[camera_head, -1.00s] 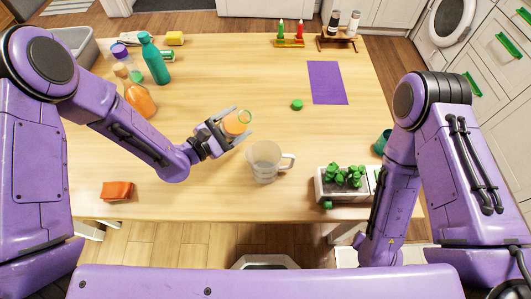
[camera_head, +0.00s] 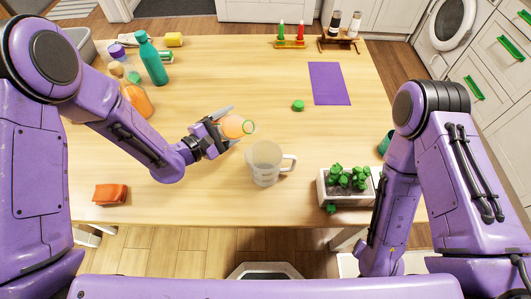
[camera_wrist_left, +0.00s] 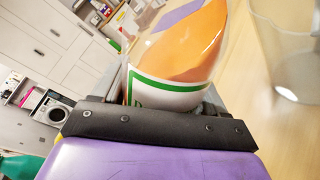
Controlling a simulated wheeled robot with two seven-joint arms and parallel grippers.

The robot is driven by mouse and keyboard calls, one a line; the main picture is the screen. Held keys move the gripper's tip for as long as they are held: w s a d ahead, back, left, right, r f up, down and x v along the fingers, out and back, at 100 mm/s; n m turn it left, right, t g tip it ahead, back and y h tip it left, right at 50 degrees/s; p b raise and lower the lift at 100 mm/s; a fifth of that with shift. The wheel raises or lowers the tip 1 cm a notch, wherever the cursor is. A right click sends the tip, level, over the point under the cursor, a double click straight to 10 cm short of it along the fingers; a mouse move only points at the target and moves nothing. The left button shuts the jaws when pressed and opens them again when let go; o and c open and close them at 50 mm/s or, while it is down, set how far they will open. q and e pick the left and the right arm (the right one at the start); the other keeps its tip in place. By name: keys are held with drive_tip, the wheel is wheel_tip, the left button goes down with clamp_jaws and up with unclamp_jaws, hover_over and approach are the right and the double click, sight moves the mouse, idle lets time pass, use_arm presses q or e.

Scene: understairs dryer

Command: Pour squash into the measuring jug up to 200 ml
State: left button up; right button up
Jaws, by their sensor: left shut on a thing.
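My left gripper (camera_head: 222,128) is shut on a bottle of orange squash (camera_head: 236,126). The bottle is tilted, its open mouth pointing right, above and just behind the measuring jug (camera_head: 265,165). In the left wrist view the squash bottle (camera_wrist_left: 180,60) shows orange liquid and a white and green label. The clear jug stands upright on the table with its handle to the right, and also shows at the right of the left wrist view (camera_wrist_left: 285,50). No stream of liquid shows. My right gripper is out of view below its arm.
A green cap (camera_head: 298,105) lies on the table (camera_head: 220,70) behind the jug. A planter (camera_head: 347,188) stands to the jug's right. A teal bottle (camera_head: 153,60) and an orange bottle (camera_head: 138,98) stand at the left. An orange cloth (camera_head: 111,195) lies at the front left.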

use_arm(q)
drive_tip(key=shift+w+a+f+b, duration=0.1)
drive_tip(key=shift+a+f+b, duration=0.1)
drive_tip(key=shift+b, duration=0.15)
drive_tip(key=shift+w+a+f+m+y+b, duration=0.35)
drive_tip(key=shift+f+m+b, duration=0.2)
drive_tip(key=shift+m+b, duration=0.8)
idle(0.3)
drive_tip(key=shift+w+a+r+m+b, duration=0.15)
drive_tip(key=shift+r+m+b, duration=0.1)
drive_tip(key=shift+r+b, duration=0.15)
drive_tip(key=shift+a+r+m+b, duration=0.1)
drive_tip(key=shift+r+m+b, duration=0.15)
drive_tip(key=shift+r, duration=0.15)
idle(0.5)
drive_tip(key=shift+s+d+r+m+t+y+p, duration=0.2)
drive_tip(key=shift+r+m+p, duration=0.2)
drive_tip(key=shift+r+p, duration=0.15)
drive_tip(key=shift+s+d+r+m+t+y+p, duration=0.15)
drive_tip(key=shift+r+m+p, duration=0.2)
drive_tip(key=shift+r+p, duration=0.2)
idle(0.3)
drive_tip(key=shift+w+r+m+p, duration=0.1)
drive_tip(key=shift+r+m+p, duration=0.5)
drive_tip(key=shift+r+p, duration=0.15)
idle(2.5)
